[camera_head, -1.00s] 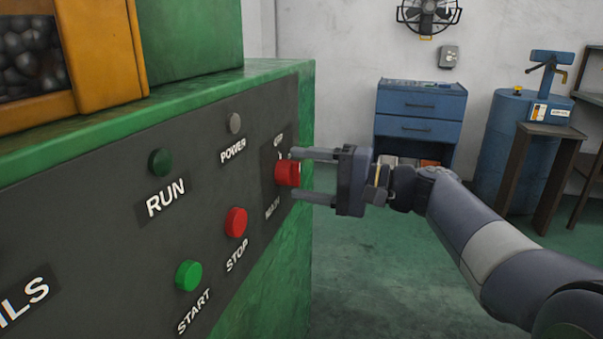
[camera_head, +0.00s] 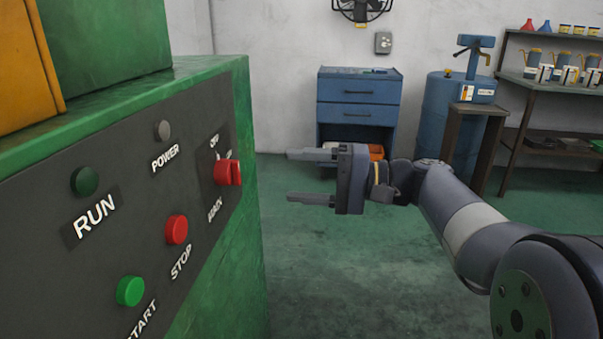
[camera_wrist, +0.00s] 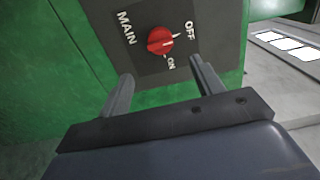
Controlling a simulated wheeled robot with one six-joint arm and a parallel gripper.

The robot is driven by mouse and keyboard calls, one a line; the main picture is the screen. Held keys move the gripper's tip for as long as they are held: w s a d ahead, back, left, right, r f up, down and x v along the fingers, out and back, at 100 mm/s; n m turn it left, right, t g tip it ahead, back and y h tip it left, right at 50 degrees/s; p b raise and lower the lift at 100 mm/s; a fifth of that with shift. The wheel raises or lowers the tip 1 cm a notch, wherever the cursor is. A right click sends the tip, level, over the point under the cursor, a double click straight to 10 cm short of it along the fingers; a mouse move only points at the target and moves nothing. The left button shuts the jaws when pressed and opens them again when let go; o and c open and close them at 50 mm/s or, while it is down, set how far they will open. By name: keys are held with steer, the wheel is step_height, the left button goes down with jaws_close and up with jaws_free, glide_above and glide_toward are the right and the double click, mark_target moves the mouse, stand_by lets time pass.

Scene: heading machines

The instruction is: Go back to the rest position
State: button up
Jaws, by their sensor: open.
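My gripper (camera_head: 300,176) is open and empty, its two fingers pointing left toward the green machine (camera_head: 250,240). It stands clear of the red MAIN switch (camera_head: 228,172), with a gap between the fingertips and the panel. In the wrist view the red switch knob (camera_wrist: 160,41) shows beyond the two fingers, with OFF and ON labels beside it. Its pointer mark appears nearer OFF than ON, though small.
The panel also carries a red STOP button (camera_head: 176,229), a green START button (camera_head: 130,291) and dark RUN lamp (camera_head: 85,181). A blue drawer cabinet (camera_head: 358,98), blue barrel (camera_head: 447,125) and shelf (camera_head: 530,90) stand behind. Green floor (camera_head: 340,270) is open below my gripper.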

steer(key=a+b, duration=0.1)
steer(key=a, duration=0.9)
steer(key=shift+w+a, duration=0.4)
steer(key=shift+w, duration=0.05)
steer(key=shift+b, duration=0.3)
